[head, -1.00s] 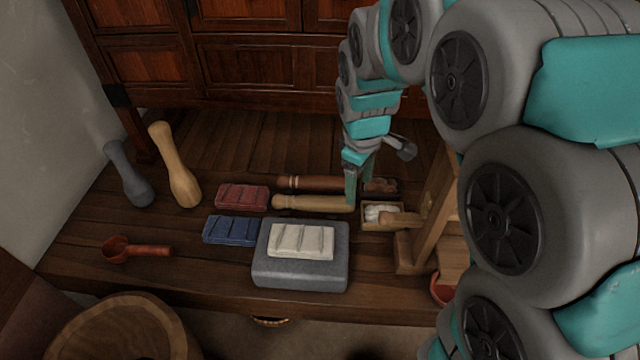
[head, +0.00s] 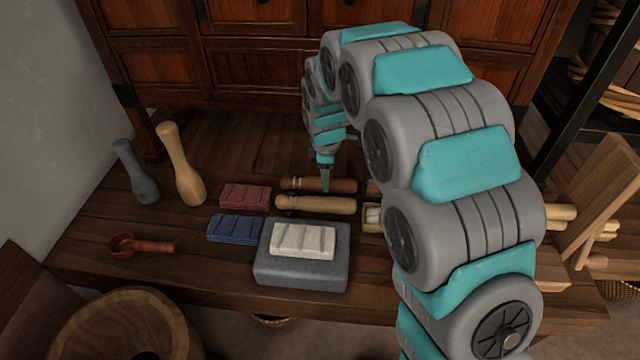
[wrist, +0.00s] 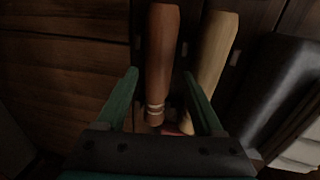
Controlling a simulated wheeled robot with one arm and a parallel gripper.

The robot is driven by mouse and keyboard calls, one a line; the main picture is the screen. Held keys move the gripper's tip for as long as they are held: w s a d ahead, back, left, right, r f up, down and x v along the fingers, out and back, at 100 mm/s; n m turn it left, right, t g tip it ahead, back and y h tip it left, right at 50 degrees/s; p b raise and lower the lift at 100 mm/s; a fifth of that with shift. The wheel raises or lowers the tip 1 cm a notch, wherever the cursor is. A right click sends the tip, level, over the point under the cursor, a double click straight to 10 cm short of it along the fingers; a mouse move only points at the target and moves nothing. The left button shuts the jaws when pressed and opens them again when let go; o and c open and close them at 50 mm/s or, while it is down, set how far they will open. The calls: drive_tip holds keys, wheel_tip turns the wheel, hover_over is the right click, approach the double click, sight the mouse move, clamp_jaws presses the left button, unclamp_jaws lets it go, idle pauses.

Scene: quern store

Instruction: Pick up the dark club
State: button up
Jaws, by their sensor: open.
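I cannot tell how far down the fingers reach. The pale club (wrist: 214,55) lies close by the right finger. My gripper holds nothing.
A grey club (head: 134,172) and a pale club (head: 180,165) stand upright at left. A red block (head: 245,196), a blue block (head: 235,229) and a white block (head: 302,241) on a grey slab (head: 300,274) lie in front. A wooden cabinet (head: 260,65) stands behind.

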sight(319, 185)
drive_tip(key=f, duration=0.2)
drive_tip(key=w+f, duration=0.1)
drive_tip(key=f, duration=0.1)
drive_tip(key=shift+f+p, duration=0.2)
drive_tip(key=shift+p, duration=0.1)
drive_tip(key=shift+a, duration=0.1)
clamp_jaws()
